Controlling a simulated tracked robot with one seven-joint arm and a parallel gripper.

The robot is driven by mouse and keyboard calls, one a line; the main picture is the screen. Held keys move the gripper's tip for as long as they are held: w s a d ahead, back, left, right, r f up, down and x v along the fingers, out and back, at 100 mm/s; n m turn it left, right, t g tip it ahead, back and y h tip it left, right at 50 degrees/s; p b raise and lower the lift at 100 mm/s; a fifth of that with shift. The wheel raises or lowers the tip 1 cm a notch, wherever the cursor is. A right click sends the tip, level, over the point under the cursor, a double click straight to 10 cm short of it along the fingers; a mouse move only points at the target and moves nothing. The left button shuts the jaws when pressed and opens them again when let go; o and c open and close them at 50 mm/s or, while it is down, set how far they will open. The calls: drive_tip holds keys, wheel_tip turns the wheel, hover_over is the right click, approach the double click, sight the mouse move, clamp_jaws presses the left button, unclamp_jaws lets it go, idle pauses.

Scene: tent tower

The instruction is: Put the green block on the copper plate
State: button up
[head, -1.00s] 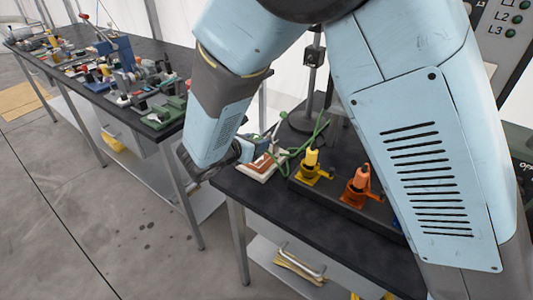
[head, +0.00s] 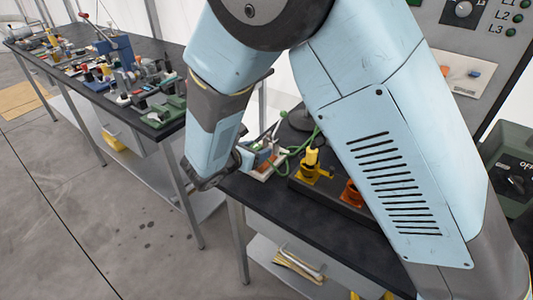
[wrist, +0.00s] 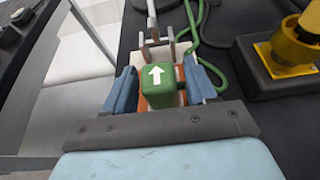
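In the wrist view the green block (wrist: 158,86), marked with a white arrow, is between the two blue fingers of my gripper (wrist: 159,68). Gaps show between the block and both fingers, so my gripper is open around it. The copper plate (wrist: 180,73) shows as an orange-brown strip beside and under the block, on a white base. The block seems to sit on the plate, but its underside is hidden. In the head view my gripper (head: 258,158) is low over the near left corner of the dark table, and the block cannot be made out there.
A green cord (wrist: 192,28) runs behind the plate. A yellow fixture (head: 311,168) and an orange one (head: 352,193) stand on a dark base to the right. A long cluttered workbench (head: 120,80) is at the left, across a floor gap. A control panel is at the right.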

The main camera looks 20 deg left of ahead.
drive_tip(key=shift+o, duration=0.5)
drive_tip(key=shift+s+r, duration=0.15)
drive_tip(key=v, duration=1.1)
drive_tip(key=shift+s+r, duration=0.15)
drive_tip(key=shift+s, duration=0.15)
drive_tip(key=shift+a, duration=0.1)
